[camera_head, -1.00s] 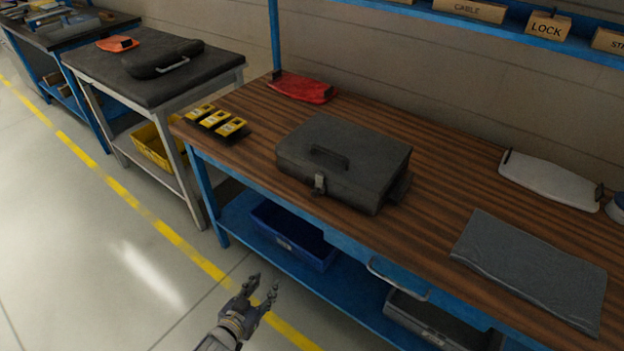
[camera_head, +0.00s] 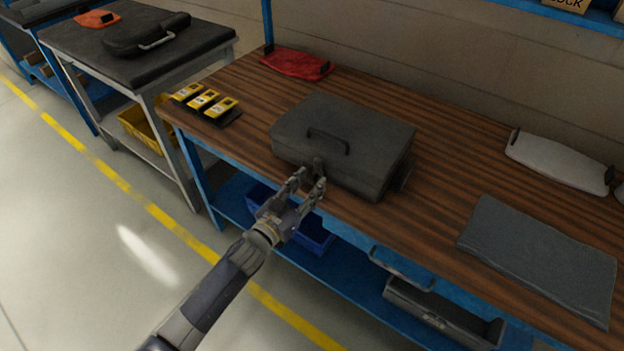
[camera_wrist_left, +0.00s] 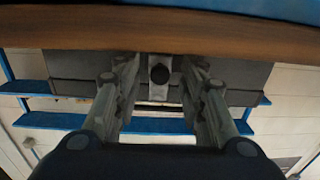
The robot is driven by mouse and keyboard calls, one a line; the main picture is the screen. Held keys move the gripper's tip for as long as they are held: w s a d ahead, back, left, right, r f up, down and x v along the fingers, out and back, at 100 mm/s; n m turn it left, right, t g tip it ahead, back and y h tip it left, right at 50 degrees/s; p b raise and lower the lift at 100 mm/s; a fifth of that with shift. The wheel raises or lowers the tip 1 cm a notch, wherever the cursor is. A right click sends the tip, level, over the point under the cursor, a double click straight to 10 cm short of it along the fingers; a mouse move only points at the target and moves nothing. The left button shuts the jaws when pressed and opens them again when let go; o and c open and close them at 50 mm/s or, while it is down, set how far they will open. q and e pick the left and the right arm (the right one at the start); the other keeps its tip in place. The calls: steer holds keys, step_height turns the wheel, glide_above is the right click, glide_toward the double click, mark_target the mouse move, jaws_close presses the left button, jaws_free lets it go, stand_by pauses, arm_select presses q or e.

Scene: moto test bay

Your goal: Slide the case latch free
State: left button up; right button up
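A dark grey case (camera_head: 365,135) lies closed on the wooden workbench (camera_head: 450,185), with its handle on top. Its latch (camera_head: 318,164) is on the front side, partly hidden by my left gripper (camera_head: 312,178). In the left wrist view the latch (camera_wrist_left: 159,74) shows as a pale plate with a dark round knob. The left gripper's (camera_wrist_left: 160,66) fingers are open, one on each side of the latch, with gaps to it visible. Whether the fingertips reach past the latch is hard to tell. My right gripper is not in view.
A grey mat (camera_head: 545,255) and a white board (camera_head: 558,163) lie to the right. A blue bin (camera_head: 310,236) sits on the shelf below.

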mark_target(309, 166)
arm_select(q)
steer(key=shift+x, duration=1)
jaws_close()
steer(key=shift+w+a, duration=0.5)
steer(key=shift+a, duration=0.25)
steer(key=shift+w+a, duration=0.45)
steer(key=shift+a, duration=0.3)
jaws_free()
steer(key=v, duration=1.2)
steer(key=shift+a, duration=0.1)
